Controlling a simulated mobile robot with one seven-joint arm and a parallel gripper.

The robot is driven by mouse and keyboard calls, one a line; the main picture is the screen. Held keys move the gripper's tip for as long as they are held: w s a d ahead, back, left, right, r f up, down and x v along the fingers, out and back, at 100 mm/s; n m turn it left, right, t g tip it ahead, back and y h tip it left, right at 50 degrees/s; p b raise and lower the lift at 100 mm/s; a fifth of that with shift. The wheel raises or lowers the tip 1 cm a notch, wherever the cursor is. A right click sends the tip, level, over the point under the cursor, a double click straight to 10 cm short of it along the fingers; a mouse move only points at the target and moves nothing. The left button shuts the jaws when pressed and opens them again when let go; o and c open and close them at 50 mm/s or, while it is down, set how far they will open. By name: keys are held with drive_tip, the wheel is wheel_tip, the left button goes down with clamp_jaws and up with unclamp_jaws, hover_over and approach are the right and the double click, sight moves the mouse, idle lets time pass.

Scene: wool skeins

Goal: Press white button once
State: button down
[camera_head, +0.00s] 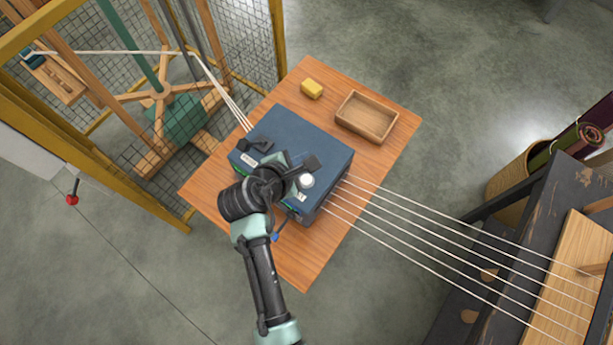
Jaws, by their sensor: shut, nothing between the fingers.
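A blue box-shaped machine (303,137) sits on a small wooden table. A round white button (306,181) shows on its near right part, beside the end of my arm. My gripper (308,164) is shut and empty, over the near side of the machine. Its tip appears close to the white button, just above it in the picture. I cannot tell from this view how high the tip is or whether it touches anything. My wrist and arm hide part of the machine's near side.
Several pale yarn strands (420,238) run from the machine to a frame at the right. A yellow-framed mesh fence (279,35) stands at the left. A red knob (72,199) is farther left.

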drive_tip(key=b, duration=0.7)
hover_over(303, 183)
wheel_tip(303, 183, down, 7)
drive_tip(key=shift+w+r, duration=0.1)
drive_tip(key=shift+r, duration=0.05)
drive_tip(key=shift+f+b, duration=0.5)
drive_tip(key=shift+f, duration=0.4)
drive_tip(key=shift+f, duration=0.1)
idle(0.7)
drive_tip(key=shift+f, duration=0.35)
drive_tip(key=shift+f+b, duration=0.3)
drive_tip(key=shift+f, duration=0.2)
idle(0.5)
drive_tip(key=shift+r, duration=0.1)
drive_tip(key=shift+r+p, duration=0.85)
drive_tip(key=shift+p, duration=0.3)
